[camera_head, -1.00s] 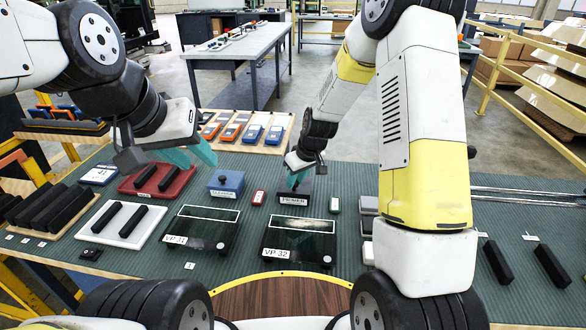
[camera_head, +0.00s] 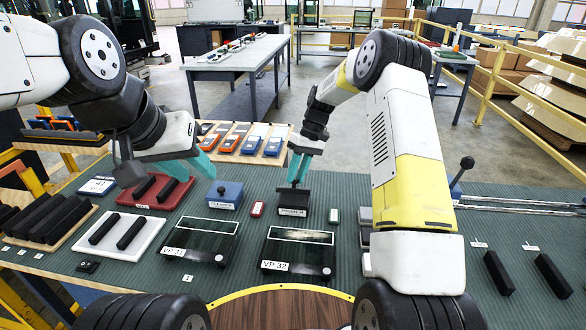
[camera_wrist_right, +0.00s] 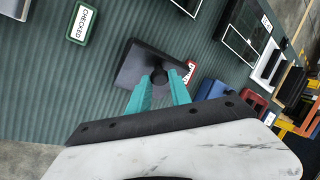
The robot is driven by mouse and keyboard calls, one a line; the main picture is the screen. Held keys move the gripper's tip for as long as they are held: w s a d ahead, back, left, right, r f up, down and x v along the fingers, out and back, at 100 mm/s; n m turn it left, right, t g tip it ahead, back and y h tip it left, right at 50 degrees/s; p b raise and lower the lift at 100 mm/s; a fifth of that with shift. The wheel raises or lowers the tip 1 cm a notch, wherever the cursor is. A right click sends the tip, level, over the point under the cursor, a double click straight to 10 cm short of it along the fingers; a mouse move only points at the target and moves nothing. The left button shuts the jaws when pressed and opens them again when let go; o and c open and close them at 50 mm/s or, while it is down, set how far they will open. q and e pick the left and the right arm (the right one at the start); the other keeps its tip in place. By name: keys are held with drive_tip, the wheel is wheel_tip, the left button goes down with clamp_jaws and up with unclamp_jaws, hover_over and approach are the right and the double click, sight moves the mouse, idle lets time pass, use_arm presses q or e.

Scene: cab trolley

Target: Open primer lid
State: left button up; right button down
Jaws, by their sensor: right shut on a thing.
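The primer box (camera_head: 293,202) is a small dark box with a white label on its front, standing on the green ribbed mat. My right gripper (camera_head: 296,183) points down onto it from above, its teal fingers shut on the black knob. In the right wrist view, the fingertips (camera_wrist_right: 162,84) are on both sides of the round knob (camera_wrist_right: 160,76) of the square dark primer lid (camera_wrist_right: 140,68). I cannot tell whether the lid is apart from the box. My left gripper (camera_head: 190,168) is open and empty above the red tray and blue cleaner box.
The blue cleaner box (camera_head: 225,196) stands left of the primer, with a small red box (camera_head: 258,209) between them. A green-rimmed "CHECKED" block (camera_head: 334,215) is to the right. Two dark glass panels (camera_head: 297,255) lie in front. A red tray (camera_head: 130,198) holds black bars.

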idle(0.4)
drive_tip(key=c, duration=1.2)
unclamp_jaws()
drive_tip(key=shift+w, duration=0.1)
drive_tip(key=v, duration=0.8)
drive_tip(key=shift+f, duration=0.1)
